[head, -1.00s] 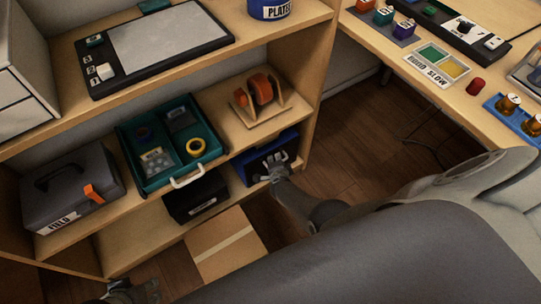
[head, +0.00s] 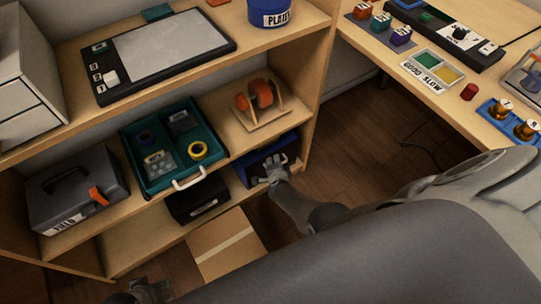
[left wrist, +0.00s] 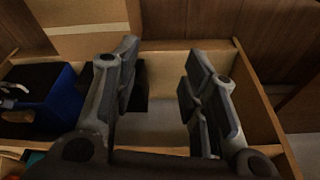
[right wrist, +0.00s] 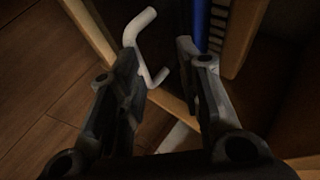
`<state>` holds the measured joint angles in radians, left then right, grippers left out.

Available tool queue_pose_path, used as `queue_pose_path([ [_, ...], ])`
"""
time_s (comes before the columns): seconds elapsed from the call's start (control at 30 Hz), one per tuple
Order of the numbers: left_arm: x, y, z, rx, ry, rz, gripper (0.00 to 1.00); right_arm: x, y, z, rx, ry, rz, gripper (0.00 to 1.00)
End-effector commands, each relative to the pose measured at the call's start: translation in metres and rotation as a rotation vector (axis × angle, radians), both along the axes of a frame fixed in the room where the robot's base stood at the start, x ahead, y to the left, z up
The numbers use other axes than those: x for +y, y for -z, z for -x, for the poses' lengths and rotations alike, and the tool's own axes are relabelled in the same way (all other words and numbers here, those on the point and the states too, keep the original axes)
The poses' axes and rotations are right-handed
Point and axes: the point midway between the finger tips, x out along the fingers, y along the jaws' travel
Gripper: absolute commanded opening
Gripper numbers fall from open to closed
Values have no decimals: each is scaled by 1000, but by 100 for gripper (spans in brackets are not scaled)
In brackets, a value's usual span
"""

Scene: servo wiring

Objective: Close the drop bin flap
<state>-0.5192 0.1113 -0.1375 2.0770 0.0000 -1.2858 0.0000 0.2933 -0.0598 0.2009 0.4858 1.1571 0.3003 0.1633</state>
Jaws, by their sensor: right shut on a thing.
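The drop bin is the blue bin (head: 246,173) with a dark inside, at the right end of the lower shelf. My right gripper (head: 274,166) is at its front and hides much of the flap, so I cannot tell the flap's angle. In the right wrist view, a white bent handle (right wrist: 145,55) lies between the fingers of the right gripper (right wrist: 158,72), which is shut on it. A blue edge (right wrist: 202,25) shows beside it. My left gripper (head: 145,290) is low at the bottom left, away from the bin. The left wrist view shows its fingers (left wrist: 158,75) apart and empty.
A black bin (head: 198,205) stands left of the blue bin, below a teal tray (head: 137,160). A grey toolbox (head: 70,190) is at left. A cardboard box (head: 225,245) stands on the floor in front. The shelf's side panel (head: 311,110) is close to the right gripper.

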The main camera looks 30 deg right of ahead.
Motion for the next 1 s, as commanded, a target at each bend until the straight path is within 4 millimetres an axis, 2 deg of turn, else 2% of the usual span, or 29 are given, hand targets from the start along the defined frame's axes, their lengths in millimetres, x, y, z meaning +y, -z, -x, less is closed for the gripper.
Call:
queue_pose_path([
  [0.03,0,3,0,3,0,0,40,2,-13,-14,-25,-3,0,19],
  [1.0,1,70,12,38,6,-2,40,7,-25,-3,-13,0,0,19],
])
